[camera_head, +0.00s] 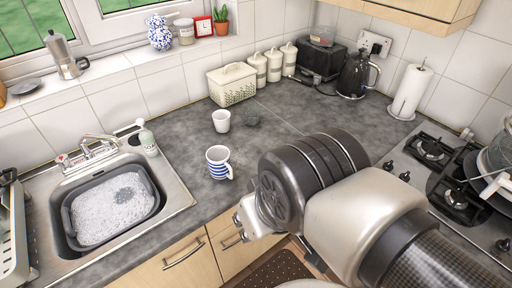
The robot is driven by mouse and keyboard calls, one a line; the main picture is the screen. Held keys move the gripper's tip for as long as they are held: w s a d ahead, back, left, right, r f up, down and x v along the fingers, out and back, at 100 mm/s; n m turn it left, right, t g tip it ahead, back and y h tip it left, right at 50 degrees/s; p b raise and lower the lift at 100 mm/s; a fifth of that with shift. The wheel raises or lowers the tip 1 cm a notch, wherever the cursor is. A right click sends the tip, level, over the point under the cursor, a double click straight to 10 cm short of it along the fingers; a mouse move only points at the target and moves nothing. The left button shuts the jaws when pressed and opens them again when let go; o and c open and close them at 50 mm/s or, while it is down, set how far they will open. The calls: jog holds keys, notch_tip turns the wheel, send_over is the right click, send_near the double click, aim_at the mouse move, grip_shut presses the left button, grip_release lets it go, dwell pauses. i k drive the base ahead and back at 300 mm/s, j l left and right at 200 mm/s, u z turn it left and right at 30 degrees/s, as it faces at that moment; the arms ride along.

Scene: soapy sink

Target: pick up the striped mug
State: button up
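The striped mug (217,164) is white with blue stripes. It stands upright on the grey worktop, right of the sink and near the front edge, with its handle toward the lower right. My arm comes in from the lower right. The end of my arm, with what looks like part of my gripper (250,215), is to the right of and below the mug in the picture, with a visible gap between them. My own wrist hides most of the gripper, so its fingers cannot be made out. Nothing appears to touch the mug.
The sink holds a grey basin (70,222) of suds. A soap bottle (148,141) stands beside it.

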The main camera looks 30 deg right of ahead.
aim_at(219, 157)
jog(key=z, duration=0.15)
jog(key=i+j+z, duration=0.7)
jog(key=j, duration=0.25)
jog(key=k, duration=0.1)
